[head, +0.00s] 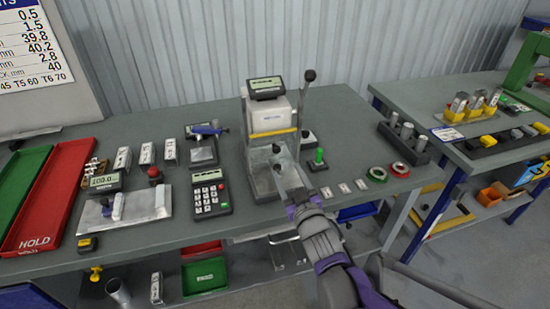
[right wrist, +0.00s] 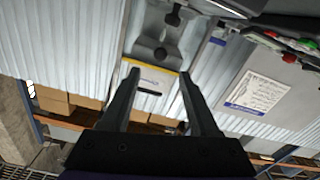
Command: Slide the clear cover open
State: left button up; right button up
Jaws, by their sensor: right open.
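The test machine (head: 270,115) stands at the back middle of the grey bench, with a white head and a lever on its right. A yellow strip (head: 271,134) crosses its front, and the clear cover seems to hang below it; its outline is hard to make out. My right gripper (head: 283,172) is in front of the machine and hides part of its lower front. In the right wrist view its two dark fingers (right wrist: 158,82) are apart, with the yellow strip (right wrist: 155,69) and a pale label beyond them. Whether they touch the cover cannot be told. My left gripper is not in view.
Left of the machine are a keypad unit (head: 210,192), a measuring fixture (head: 125,205) and a red HOLD tray (head: 50,195). A green-topped button (head: 319,158) and tape rings (head: 376,174) lie to the right. A second bench (head: 480,145) stands further right.

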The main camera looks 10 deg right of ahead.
aim_at(277, 151)
jog(key=w, duration=0.9)
jog(key=shift+a, duration=0.2)
jog(key=shift+s, duration=0.1)
grip_shut()
dwell(0.9)
